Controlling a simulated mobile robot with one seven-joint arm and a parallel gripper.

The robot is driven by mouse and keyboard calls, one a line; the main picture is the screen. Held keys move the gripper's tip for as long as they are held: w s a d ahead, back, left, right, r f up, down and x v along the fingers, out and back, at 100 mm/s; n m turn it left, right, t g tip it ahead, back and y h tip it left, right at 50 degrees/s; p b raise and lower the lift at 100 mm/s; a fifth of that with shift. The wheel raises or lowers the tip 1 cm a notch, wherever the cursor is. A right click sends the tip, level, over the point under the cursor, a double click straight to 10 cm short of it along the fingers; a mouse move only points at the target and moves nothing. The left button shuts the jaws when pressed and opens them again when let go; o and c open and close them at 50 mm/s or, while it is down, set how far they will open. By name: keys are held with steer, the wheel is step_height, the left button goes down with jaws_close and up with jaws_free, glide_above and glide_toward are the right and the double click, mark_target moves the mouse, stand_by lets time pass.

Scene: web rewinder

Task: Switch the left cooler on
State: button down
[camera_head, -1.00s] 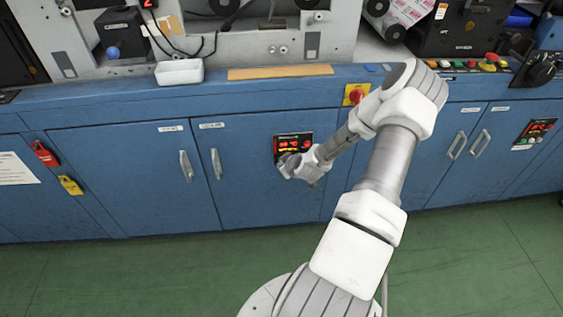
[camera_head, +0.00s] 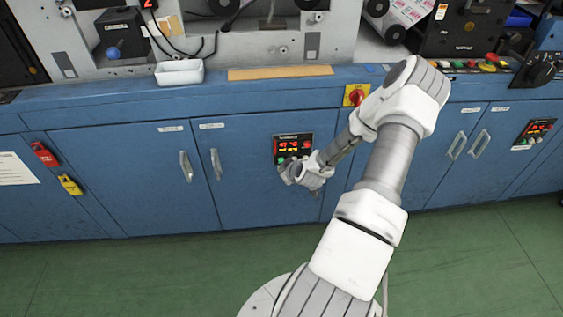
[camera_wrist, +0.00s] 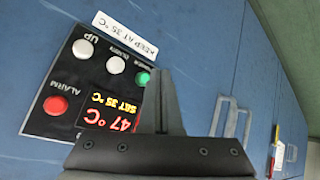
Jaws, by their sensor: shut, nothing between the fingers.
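The left cooler's black control panel (camera_head: 293,143) is on the blue cabinet door in front of me. In the wrist view the panel (camera_wrist: 62,115) appears upside down, with a lit display (camera_wrist: 107,113) reading 47 °C and SET 35 °C. It has a red ALARM button (camera_wrist: 55,105), two white buttons (camera_wrist: 82,49) and a green button (camera_wrist: 142,78). My gripper (camera_wrist: 160,72) is shut and empty, its tips beside the green button in the picture. I cannot tell whether they touch it. In the head view my gripper (camera_head: 284,174) is just below the panel.
A similar panel (camera_head: 535,132) is on the cabinet at the far right. Door handles (camera_head: 186,166) stick out left of the panel.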

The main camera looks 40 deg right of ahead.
steer(key=s+a, duration=0.1)
steer(key=s, duration=0.1)
steer(key=s+a, duration=0.1)
steer(key=s, duration=0.1)
steer(key=shift+a, duration=0.15)
steer(key=shift+w, duration=0.1)
stand_by(0.7)
